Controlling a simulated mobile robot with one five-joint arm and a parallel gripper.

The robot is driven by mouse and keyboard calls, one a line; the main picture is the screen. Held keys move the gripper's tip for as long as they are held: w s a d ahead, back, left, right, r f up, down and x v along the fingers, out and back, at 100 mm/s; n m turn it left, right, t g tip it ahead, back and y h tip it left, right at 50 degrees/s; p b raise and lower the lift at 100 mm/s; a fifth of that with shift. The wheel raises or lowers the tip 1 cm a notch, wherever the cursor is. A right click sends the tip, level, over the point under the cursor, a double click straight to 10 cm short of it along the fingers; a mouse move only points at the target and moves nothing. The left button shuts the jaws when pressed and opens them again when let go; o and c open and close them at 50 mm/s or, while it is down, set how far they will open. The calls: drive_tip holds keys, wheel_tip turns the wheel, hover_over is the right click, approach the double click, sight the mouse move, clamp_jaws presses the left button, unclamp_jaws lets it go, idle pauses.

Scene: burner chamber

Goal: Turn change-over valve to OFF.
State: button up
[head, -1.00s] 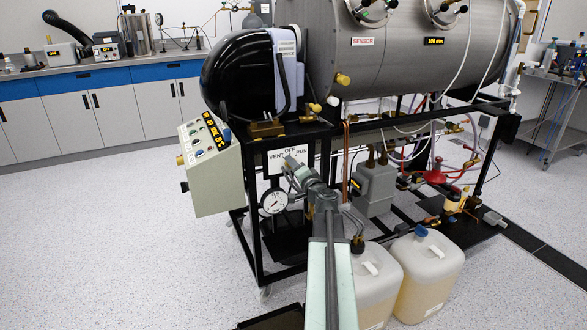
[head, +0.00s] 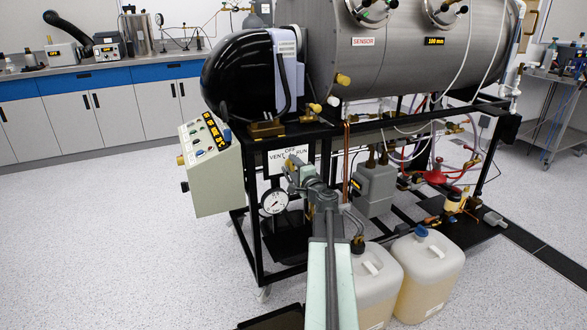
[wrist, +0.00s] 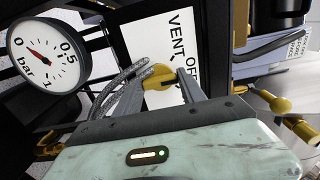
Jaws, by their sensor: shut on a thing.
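The change-over valve has a white label plate (head: 277,162) with OFF at the top, VENT at left and RUN at right. It also shows turned on its side in the wrist view (wrist: 150,28), where OFF and VENT are readable. The brass valve handle (wrist: 159,74) sits between the fingers of my gripper (wrist: 164,81), which is shut on it. In the head view my gripper (head: 292,168) is against the plate and hides its lower right part. The fingers hide part of the handle, so I cannot tell exactly which label it points to.
A round pressure gauge (head: 274,201) hangs just below the plate and is close on the left in the wrist view (wrist: 47,53). A control box (head: 210,165) is at left. Plastic canisters (head: 428,272) stand at right. Open floor lies to the left.

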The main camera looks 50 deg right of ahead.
drive_tip(key=o, duration=1.4)
drive_tip(key=shift+c, duration=0.2)
drive_tip(key=v, duration=0.7)
drive_tip(key=shift+s, duration=0.3)
drive_tip(key=shift+a, duration=0.1)
